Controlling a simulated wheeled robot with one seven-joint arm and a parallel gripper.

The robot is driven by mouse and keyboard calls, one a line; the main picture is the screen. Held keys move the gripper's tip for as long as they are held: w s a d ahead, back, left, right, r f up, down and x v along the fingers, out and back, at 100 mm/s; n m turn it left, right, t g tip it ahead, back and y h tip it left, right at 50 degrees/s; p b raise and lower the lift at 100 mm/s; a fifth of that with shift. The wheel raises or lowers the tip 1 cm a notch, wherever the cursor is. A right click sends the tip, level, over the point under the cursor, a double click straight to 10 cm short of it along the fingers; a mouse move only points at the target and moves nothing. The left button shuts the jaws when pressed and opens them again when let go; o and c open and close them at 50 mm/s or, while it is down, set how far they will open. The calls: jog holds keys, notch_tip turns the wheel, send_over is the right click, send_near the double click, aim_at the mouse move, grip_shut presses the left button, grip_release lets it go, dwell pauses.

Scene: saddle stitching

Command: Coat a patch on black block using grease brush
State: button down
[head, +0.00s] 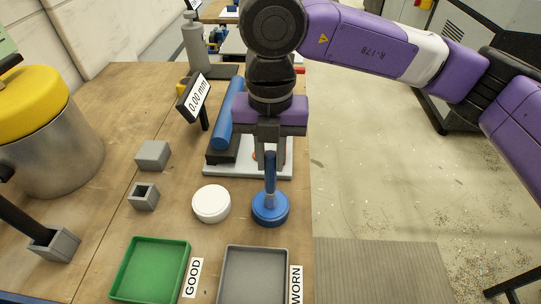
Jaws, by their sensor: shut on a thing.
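The handle's lower end meets a round blue pot or base (270,209) at the bench's right edge. I cannot tell whether it stands in this or is joined to it. A black block (221,151) sits on a pale plate behind and left of the handle, below a sloping blue cylinder (229,115). My gripper hides part of the plate. I cannot make out a patch on the block.
A white round lid (211,204) lies left of the blue pot. In front are a green tray (120,295) marked GOOD and a grey tray (225,292) marked WORN. A 0.00 mm display (195,97) stands behind. Small grey blocks and a large metal pot (55,150) are left.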

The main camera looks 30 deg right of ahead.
dwell(0.3)
jog(key=shift+r+p, duration=1.5)
jog(key=shift+r, duration=2)
